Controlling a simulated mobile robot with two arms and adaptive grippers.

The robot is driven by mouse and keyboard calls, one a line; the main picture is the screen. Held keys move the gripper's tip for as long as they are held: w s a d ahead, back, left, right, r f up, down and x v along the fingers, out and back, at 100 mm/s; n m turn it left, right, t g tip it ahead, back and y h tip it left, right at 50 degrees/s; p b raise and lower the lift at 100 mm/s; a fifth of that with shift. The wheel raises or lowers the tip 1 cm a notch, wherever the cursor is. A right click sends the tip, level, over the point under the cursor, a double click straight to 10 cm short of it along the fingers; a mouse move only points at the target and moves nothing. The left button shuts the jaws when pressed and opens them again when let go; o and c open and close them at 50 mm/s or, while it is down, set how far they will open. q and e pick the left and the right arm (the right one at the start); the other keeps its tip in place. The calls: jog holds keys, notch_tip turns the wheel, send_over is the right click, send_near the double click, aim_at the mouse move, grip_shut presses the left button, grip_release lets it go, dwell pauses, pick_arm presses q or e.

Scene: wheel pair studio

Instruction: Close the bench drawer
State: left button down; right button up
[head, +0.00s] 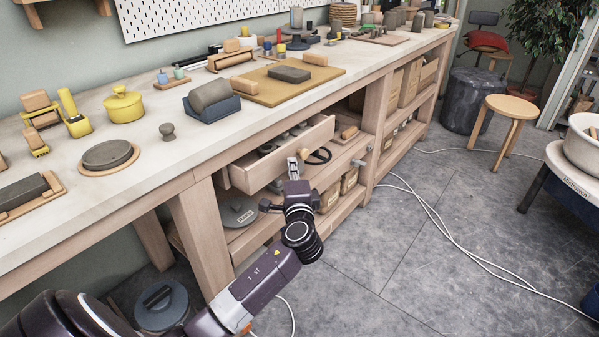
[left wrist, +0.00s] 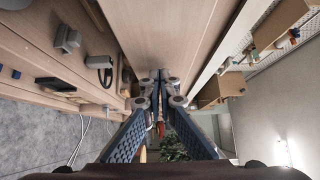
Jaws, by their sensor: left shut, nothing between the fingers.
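The bench drawer (head: 262,174) is pulled out from under the bench's worktop (head: 180,152). Its light wood front stands well forward of the bench, and several dark items show inside it. My left gripper (head: 292,162) is shut and empty, with its tips at the middle of the drawer's front. In the left wrist view, the shut fingers (left wrist: 160,77) point at a broad wood panel that looks like the drawer front (left wrist: 180,35). Whether they touch it I cannot tell. My right gripper is not in view.
A yellow pot (head: 124,106), a tan board (head: 270,88) and several blocks stand on the worktop. Lower shelves hold boxes. A stool (head: 508,106) and a dark bin (head: 468,100) stand at the right. White cables (head: 440,222) cross the otherwise clear grey floor.

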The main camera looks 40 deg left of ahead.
aim_at(280, 165)
pick_arm(q)
jog(key=shift+a, duration=0.1)
jog(key=a, duration=0.4)
jog(key=shift+w+a+p, duration=0.2)
jog(key=shift+a+p, duration=0.1)
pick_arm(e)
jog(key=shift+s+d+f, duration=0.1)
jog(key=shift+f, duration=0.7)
pick_arm(q)
jog(key=shift+d, duration=0.1)
